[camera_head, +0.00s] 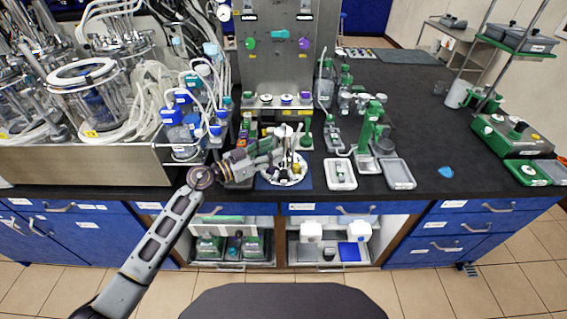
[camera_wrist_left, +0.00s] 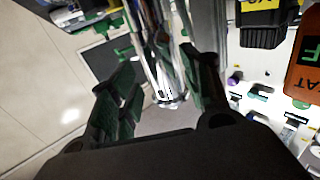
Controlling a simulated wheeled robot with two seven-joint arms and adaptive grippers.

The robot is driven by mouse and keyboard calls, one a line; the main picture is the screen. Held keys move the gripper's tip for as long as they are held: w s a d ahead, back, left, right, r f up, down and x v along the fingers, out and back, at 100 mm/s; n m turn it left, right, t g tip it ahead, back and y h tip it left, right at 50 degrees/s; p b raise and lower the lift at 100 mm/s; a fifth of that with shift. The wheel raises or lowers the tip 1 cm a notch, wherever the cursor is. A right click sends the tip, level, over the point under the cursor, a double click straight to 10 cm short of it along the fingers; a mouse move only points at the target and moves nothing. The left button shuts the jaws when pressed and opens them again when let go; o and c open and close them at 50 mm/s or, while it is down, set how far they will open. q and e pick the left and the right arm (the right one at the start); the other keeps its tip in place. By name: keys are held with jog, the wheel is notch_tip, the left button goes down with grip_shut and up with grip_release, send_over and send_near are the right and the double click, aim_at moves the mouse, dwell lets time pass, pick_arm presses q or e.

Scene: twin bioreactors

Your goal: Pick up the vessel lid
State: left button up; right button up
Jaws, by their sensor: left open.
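The vessel lid (camera_head: 291,177) is a pale round plate with several upright metal tubes. It rests on a blue mat (camera_head: 263,185) near the front edge of the black bench. My left gripper (camera_head: 275,152) comes in from the left at the height of the tubes and partly covers them. In the left wrist view the open fingers (camera_wrist_left: 158,78) stand on either side of shiny metal tubes (camera_wrist_left: 166,92) of the lid. I cannot tell whether a finger touches them. My right gripper is not in view.
A steel control panel (camera_head: 275,50) rises behind the lid. Bottles with blue caps (camera_head: 180,135) and a steel-walled tray (camera_head: 80,165) of glass vessels stand left. A white tray (camera_head: 340,174), a grey tray (camera_head: 398,174) and a green stand (camera_head: 368,130) are right. The bench's right middle is mostly clear.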

aim_at(284, 144)
pick_arm(q)
jog(key=shift+w+d, duration=0.15)
jog(key=shift+d, duration=0.05)
jog(key=shift+w+d, duration=0.35)
jog(key=shift+d, duration=0.1)
jog(key=shift+b+x, duration=0.35)
jog(key=shift+x, duration=0.85)
jog(key=shift+w+d, duration=0.4)
jog(key=shift+d, duration=0.05)
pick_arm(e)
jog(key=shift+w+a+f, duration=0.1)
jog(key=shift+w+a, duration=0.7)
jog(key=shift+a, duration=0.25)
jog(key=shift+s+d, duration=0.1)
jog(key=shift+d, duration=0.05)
